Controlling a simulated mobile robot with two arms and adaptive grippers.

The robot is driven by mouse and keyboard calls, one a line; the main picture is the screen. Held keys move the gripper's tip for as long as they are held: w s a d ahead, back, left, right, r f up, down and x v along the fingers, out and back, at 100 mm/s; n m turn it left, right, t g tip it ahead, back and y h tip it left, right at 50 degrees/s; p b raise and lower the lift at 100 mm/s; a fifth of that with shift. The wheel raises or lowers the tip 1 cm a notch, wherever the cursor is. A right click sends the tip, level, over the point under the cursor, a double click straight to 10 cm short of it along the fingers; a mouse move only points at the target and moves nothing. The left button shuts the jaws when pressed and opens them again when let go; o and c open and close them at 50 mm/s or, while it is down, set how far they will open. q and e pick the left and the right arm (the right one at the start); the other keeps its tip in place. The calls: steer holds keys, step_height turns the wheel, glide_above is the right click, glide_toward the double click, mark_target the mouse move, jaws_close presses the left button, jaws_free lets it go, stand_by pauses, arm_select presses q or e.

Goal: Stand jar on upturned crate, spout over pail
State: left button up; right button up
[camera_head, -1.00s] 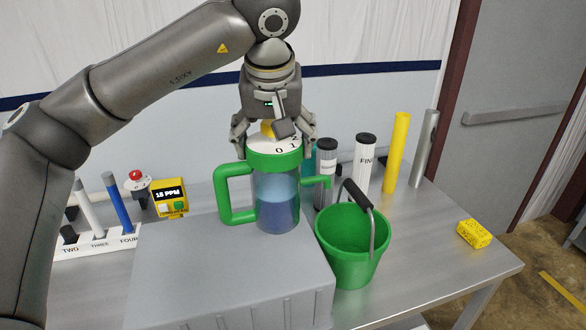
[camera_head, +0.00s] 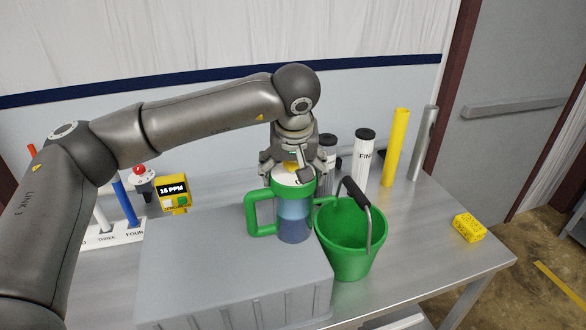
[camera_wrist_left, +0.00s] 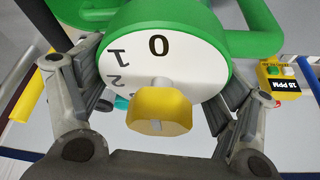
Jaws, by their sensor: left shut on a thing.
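The jar (camera_head: 293,220) is clear with blue liquid, a green collar, a green handle on its left and a green spout on its right. It is upright at the right edge of the grey upturned crate (camera_head: 215,255); I cannot tell whether its base touches the crate. The spout points right, over the left rim of the green pail (camera_head: 352,262). My left gripper (camera_head: 296,178) is shut on the jar's top from above. In the left wrist view its fingers flank the white numbered lid (camera_wrist_left: 160,50) with a yellow knob (camera_wrist_left: 160,112). My right gripper is out of view.
A yellow meter (camera_head: 173,190), a red button (camera_head: 140,171) and a tube rack (camera_head: 115,236) stand left behind the crate. White canisters (camera_head: 362,165), a yellow tube (camera_head: 395,148) and a grey tube (camera_head: 424,145) stand behind the pail. A yellow block (camera_head: 468,228) lies right.

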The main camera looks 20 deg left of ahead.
arm_select(q)
steer(key=shift+r, duration=0.15)
steer(key=shift+d, duration=0.1)
steer(key=o, duration=1.9)
steer(key=shift+s+f, duration=0.1)
steer(key=shift+f, duration=0.1)
steer(key=shift+o, duration=0.2)
steer(key=shift+r, duration=0.4)
steer(key=b+v, duration=0.2)
steer(key=v, duration=0.9)
steer(key=shift+s+r+b, duration=0.25)
steer(key=shift+b, duration=0.15)
steer(key=shift+d, duration=0.1)
